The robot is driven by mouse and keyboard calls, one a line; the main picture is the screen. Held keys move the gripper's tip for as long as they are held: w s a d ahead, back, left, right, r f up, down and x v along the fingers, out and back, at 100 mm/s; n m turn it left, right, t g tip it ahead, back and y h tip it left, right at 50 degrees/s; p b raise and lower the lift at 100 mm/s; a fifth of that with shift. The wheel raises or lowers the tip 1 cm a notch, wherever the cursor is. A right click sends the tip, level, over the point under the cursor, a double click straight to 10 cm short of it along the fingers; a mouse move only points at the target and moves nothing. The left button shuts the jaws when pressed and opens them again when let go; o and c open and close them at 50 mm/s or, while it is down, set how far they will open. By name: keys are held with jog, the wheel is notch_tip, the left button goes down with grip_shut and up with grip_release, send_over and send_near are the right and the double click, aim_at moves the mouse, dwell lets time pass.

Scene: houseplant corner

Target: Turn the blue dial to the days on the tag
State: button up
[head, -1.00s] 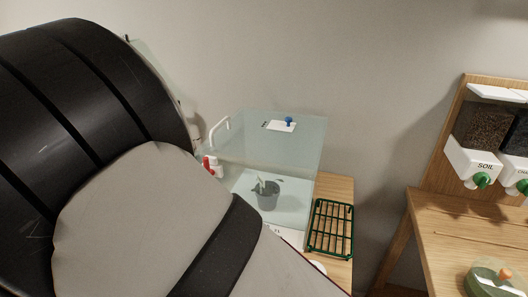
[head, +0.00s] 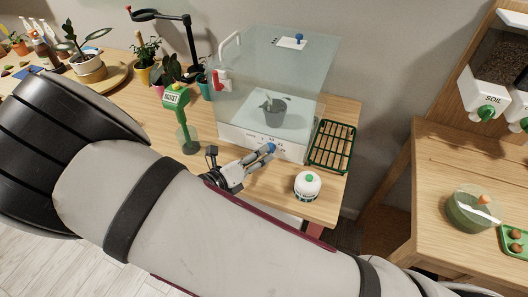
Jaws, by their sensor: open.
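A clear case (head: 272,75) stands on the wooden bench with a white base panel (head: 235,134) along its front. A small blue dial (head: 271,147) shows at the front panel, right at the fingertips of my gripper (head: 264,152). My gripper is open and reaches in from the left; whether its fingers touch the dial I cannot tell. The fingers partly hide the dial and the panel marks, which are too small to read.
A blue knob (head: 299,37) sits on a white plate on the case lid. A green rack (head: 331,147) lies to the right, and a white round timer-like object (head: 307,185) stands in front. My arm covers the foreground.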

jog(key=shift+x, duration=1.8)
grip_shut()
jog(key=shift+r+m, duration=0.1)
jog(key=shift+m, duration=0.2)
jog(key=shift+s+m+y+p, duration=0.1)
jog(key=shift+m+y+p, duration=0.5)
jog(key=shift+y, duration=0.1)
jog(key=shift+d+m+y, duration=0.15)
jog(key=shift+m+y, duration=0.35)
jog(key=shift+m, duration=0.4)
jog(key=shift+d+m+t+y+b, duration=0.15)
jog(key=shift+m+t+y+b, duration=0.25)
jog(key=shift+m+y+b, duration=0.9)
jog(key=shift+s+m, duration=0.1)
jog(key=shift+m, duration=0.2)
